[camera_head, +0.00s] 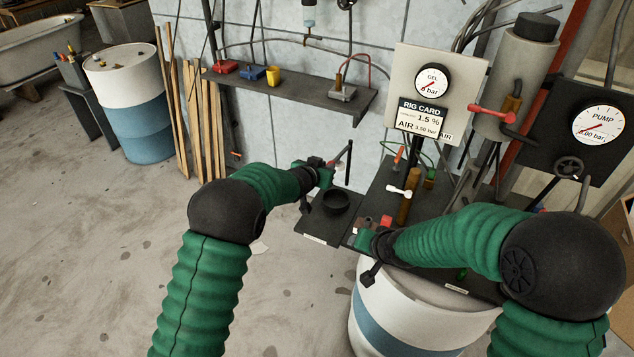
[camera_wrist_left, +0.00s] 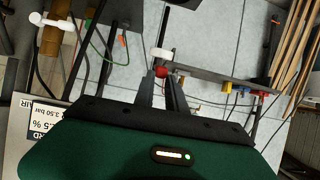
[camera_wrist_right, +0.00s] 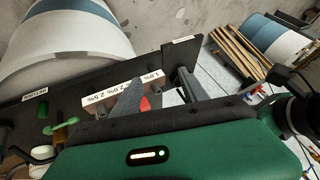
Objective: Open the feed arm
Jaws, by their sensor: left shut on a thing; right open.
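My left gripper (camera_head: 327,172) is beside a thin dark upright rod (camera_head: 349,160), above a black cup on a small plate. In the left wrist view its fingers (camera_wrist_left: 161,85) are shut on a small red piece (camera_wrist_left: 161,70) with a white end. I take this piece to be part of the feed arm, but I cannot be sure. My right gripper (camera_head: 364,243) is low over the dark bench's front left corner. In the right wrist view its fingers (camera_wrist_right: 160,92) are open, around or above a red pointer (camera_wrist_right: 145,103) by a percent scale (camera_wrist_right: 110,91).
The black cup (camera_head: 336,201) stands below my left gripper. A white T-handle (camera_head: 400,191) sits on a brown pipe, and a red lever (camera_head: 490,113) is on the grey cylinder. GEL (camera_head: 432,80) and PUMP (camera_head: 598,124) gauges are behind. A white-and-blue drum (camera_head: 400,310) is under the bench.

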